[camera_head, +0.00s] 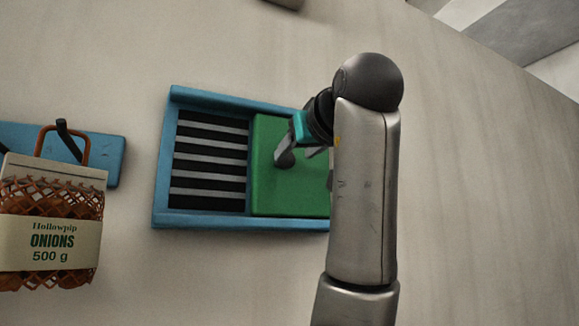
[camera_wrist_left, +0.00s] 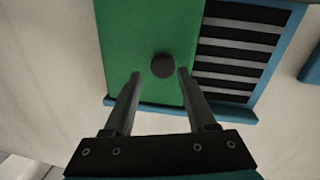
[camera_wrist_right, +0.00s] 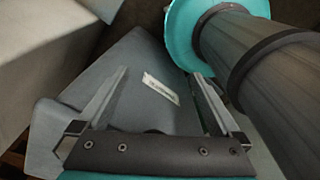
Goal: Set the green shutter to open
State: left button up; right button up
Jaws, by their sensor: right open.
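The green shutter (camera_head: 268,190) is a flat panel in a blue wall frame (camera_head: 190,219). It covers the right part of the frame; dark slats (camera_head: 209,160) show bare to its left. My arm hides the frame's right end. In the left wrist view the green shutter (camera_wrist_left: 130,40) carries a dark round knob (camera_wrist_left: 163,66). My left gripper (camera_head: 287,155) is at the shutter. Its fingers (camera_wrist_left: 160,72) are apart, one on each side of the knob, with small gaps showing; depth is hard to tell. My right gripper (camera_wrist_right: 158,72) is open and empty, away from the shutter.
A blue wall board (camera_head: 112,160) with a dark peg stands to the left. A net bag of onions (camera_head: 50,235) hangs there by its orange handle. The wall between board and frame is bare. The right wrist view shows grey surfaces and parts of my body.

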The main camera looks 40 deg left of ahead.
pick_arm(q)
jog(key=b+v, duration=0.2)
jog(key=v, duration=0.7)
jog(key=shift+s+d, duration=0.2)
jog(key=shift+d, duration=0.15)
